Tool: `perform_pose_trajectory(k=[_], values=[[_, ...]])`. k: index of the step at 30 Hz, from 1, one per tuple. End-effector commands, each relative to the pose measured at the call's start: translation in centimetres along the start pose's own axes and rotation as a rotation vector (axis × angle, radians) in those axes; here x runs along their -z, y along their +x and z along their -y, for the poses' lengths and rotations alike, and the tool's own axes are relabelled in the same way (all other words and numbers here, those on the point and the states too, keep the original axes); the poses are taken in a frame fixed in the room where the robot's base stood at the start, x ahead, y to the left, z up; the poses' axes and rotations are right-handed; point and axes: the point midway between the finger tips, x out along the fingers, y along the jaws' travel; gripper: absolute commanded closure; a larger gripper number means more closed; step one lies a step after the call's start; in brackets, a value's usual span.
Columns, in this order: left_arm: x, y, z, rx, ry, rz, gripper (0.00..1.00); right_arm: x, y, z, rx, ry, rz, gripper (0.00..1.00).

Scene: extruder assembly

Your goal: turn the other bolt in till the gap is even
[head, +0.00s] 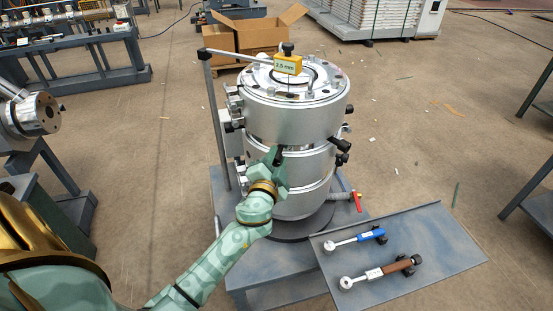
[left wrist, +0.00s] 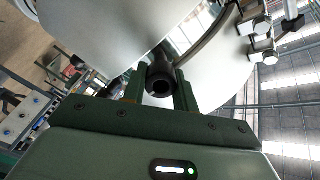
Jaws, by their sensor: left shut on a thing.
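The extruder head (head: 292,115) is a silver stack of cylinders standing upright on a grey stand (head: 250,278). A seam shows between its upper and lower parts, but I cannot tell whether the gap is even. My left gripper (head: 279,162) is at the front of the head, just below the upper cylinder. In the left wrist view its fingers are shut on a black round bolt (left wrist: 160,80) with a hollow end. Another black bolt (head: 340,144) sticks out at the right side. A yellow tag reading 2.5 mm (head: 288,65) is on top. My right gripper is not in view.
A grey tray (head: 445,243) at the front right holds a blue-handled tool (head: 368,236) and a brown-handled tool (head: 393,268). A red-handled valve (head: 357,201) sits close above it. A post with a swing arm (head: 212,105) stands left of the head. Cardboard boxes (head: 262,35) lie behind.

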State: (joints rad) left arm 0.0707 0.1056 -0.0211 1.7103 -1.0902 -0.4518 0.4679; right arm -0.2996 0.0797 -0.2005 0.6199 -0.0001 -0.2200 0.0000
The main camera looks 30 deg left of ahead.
Motion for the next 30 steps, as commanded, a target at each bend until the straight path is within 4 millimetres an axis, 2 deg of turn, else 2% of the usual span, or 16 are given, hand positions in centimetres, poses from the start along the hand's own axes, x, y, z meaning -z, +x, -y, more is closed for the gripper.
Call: perform_pose_trajectory(k=[4,5,6,7,15,19,23,30], values=[[0.0,0.0,-0.1,-0.002,-0.002,-0.001,0.94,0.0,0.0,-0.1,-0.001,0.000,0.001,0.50],[0.0,0.0,-0.1,-0.002,-0.002,-0.001,0.66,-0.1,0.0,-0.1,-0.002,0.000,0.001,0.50],[0.0,0.0,-0.1,-0.002,-0.002,-0.001,0.55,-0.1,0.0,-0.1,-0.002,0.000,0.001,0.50],[0.0,0.0,-0.1,-0.002,-0.002,-0.001,0.50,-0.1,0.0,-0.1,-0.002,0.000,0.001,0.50],[0.0,-0.1,-0.1,-0.001,-0.002,0.000,0.50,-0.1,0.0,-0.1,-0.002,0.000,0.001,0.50],[0.0,-1.1,-0.1,-0.003,-0.002,0.000,0.50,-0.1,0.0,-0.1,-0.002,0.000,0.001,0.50],[-0.1,-3.7,-0.2,-0.004,-0.005,0.002,0.50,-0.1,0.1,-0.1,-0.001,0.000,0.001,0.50],[-0.3,-10.3,-0.5,-0.006,-0.004,0.004,0.50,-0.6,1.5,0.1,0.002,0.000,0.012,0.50]])
